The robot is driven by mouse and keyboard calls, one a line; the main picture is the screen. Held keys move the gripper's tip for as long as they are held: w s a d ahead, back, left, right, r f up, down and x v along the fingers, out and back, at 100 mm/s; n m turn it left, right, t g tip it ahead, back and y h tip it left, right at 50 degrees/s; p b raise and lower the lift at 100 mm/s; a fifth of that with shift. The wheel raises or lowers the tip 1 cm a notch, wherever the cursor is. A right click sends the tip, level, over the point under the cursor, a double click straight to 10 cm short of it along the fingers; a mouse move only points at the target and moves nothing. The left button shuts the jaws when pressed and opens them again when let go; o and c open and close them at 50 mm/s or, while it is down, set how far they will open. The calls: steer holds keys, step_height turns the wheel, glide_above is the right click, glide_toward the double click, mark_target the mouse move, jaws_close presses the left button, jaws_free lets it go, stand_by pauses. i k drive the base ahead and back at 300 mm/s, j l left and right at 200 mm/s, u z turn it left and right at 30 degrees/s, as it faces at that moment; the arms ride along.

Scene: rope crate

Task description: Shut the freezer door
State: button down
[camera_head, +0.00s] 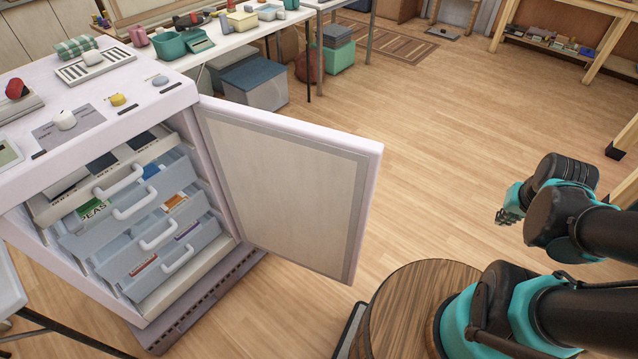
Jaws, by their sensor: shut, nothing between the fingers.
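The white freezer (90,120) stands at the left. Its door (285,190) is hinged on the cabinet's right side and swung wide open, its pale inner panel facing me. Several drawers with white handles, including the top drawer (110,185), show inside; the lower ones look staggered, and packets show in them. My gripper (507,217) is at the right, shut and empty, above the floor and well apart from the door. The door's outer face is hidden from this view.
A white table (240,38) with small items stands behind the freezer, with storage boxes (255,82) beneath. Small objects lie on the freezer top. A round wooden top (405,300) is at the bottom centre. Open wooden floor (450,120) lies between door and gripper.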

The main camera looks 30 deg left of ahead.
mark_target(299, 193)
steer(key=i, duration=1.95)
steer(key=i+u, duration=0.25)
steer(key=u, duration=0.15)
steer(key=i+l+u, duration=0.1)
steer(key=u, duration=0.3)
steer(key=i+l+u, duration=0.2)
steer(key=i+u, duration=0.25)
steer(key=k+u, duration=0.1)
steer(key=u, duration=2.75)
steer(key=k+u, duration=0.3)
steer(key=k, duration=1)
